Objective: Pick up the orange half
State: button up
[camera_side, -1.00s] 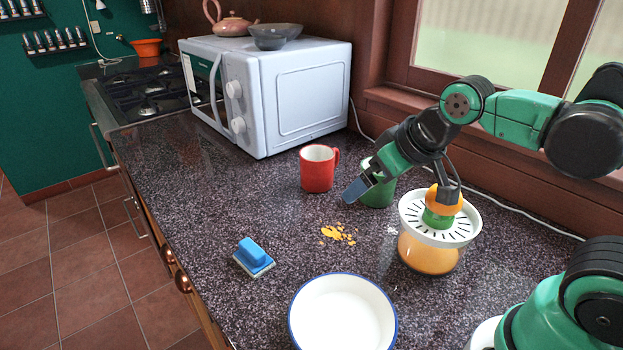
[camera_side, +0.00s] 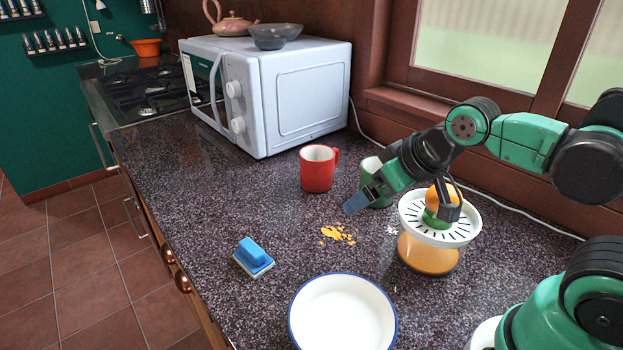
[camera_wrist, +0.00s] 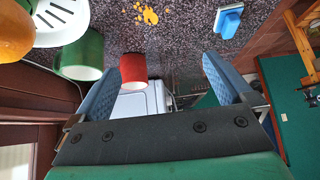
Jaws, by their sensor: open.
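The orange half (camera_side: 433,196) sits on the green cone of the juicer (camera_side: 411,209), which has a white slotted top and orange juice in its clear jug. In the wrist view the orange half (camera_wrist: 14,32) is cut off at the upper left corner, outside the space between the fingers. My gripper (camera_side: 398,213) is wide open and empty. In the side view, its right finger overlaps the orange half and hides part of it; I cannot tell whether they touch. Its left finger hangs over the counter. Both blue-grey fingers show in the wrist view (camera_wrist: 160,63).
A green mug (camera_side: 377,193), partly hidden, stands behind my gripper, with a red mug (camera_side: 317,170) to its left. Yellow crumbs (camera_side: 337,234), a blue-handled sponge (camera_side: 253,256) and a white bowl (camera_side: 343,316) are in front. A microwave (camera_side: 290,95) stands at the back.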

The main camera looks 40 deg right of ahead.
notch_tip(320, 180, up, 8)
jog(key=d+r, duration=0.1)
jog(key=s+d+m+g, duration=0.1)
jog(key=d+g, duration=0.1)
jog(key=d, duration=0.1)
jog(key=s+d+m+g, duration=0.2)
jog(key=d, duration=0.1)
jog(key=s+d+m+g, duration=0.2)
jog(key=d+g, duration=0.1)
jog(key=shift+d+f, duration=0.3)
jog(key=shift+d, duration=0.1)
send_over(448, 187)
notch_tip(448, 187, down, 4)
jog(key=shift+f, duration=3.35)
jog(key=c, duration=1.2)
jog(key=shift+c, duration=0.2)
